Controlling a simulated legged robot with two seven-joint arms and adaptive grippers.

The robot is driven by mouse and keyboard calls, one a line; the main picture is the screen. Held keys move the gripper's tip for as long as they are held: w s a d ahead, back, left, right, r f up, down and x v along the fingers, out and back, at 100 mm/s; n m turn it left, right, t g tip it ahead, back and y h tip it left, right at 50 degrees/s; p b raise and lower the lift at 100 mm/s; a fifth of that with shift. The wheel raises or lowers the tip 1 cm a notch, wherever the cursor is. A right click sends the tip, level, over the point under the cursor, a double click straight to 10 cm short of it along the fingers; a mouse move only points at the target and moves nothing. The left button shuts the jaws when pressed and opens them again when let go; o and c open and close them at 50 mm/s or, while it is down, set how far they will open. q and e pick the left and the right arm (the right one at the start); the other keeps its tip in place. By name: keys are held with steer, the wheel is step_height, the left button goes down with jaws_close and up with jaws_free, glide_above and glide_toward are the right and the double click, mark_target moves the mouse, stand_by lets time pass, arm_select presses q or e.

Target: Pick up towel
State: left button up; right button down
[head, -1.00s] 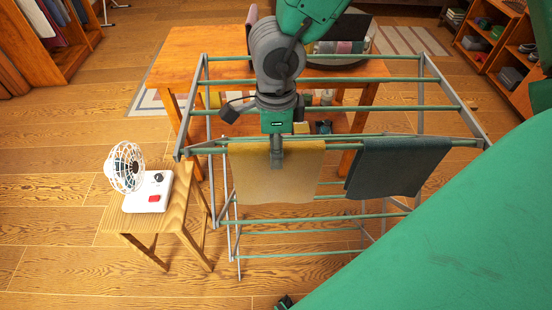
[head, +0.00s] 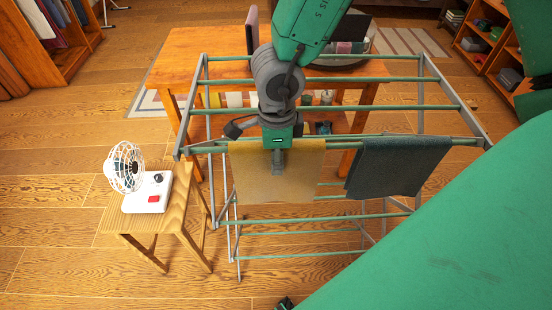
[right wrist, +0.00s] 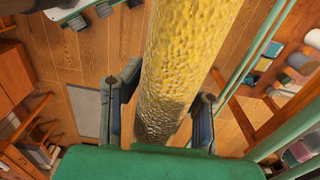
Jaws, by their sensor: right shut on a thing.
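A yellow towel (head: 304,180) hangs over a front rail of the drying rack in the head view. It also fills the middle of the right wrist view (right wrist: 190,60), running between my two fingers. My right gripper (head: 278,170) reaches down from above onto the towel's near face, just below the rail. In the right wrist view my right gripper (right wrist: 160,110) is shut on the towel, with a finger on each side of it. The towel is still draped on the rack. My left gripper cannot be made out.
A dark grey-green towel (head: 398,167) hangs on the same drying rack (head: 300,81), to the right. A white fan (head: 146,190) stands on a small wooden stool (head: 170,222) to the left. A wooden table (head: 200,65) is behind the rack. Floor in front is clear.

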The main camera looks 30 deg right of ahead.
steer(key=shift+r, duration=0.1)
step_height(320, 180, up, 50)
steer(key=p, duration=0.5)
steer(key=shift+p, duration=0.4)
stand_by(1.1)
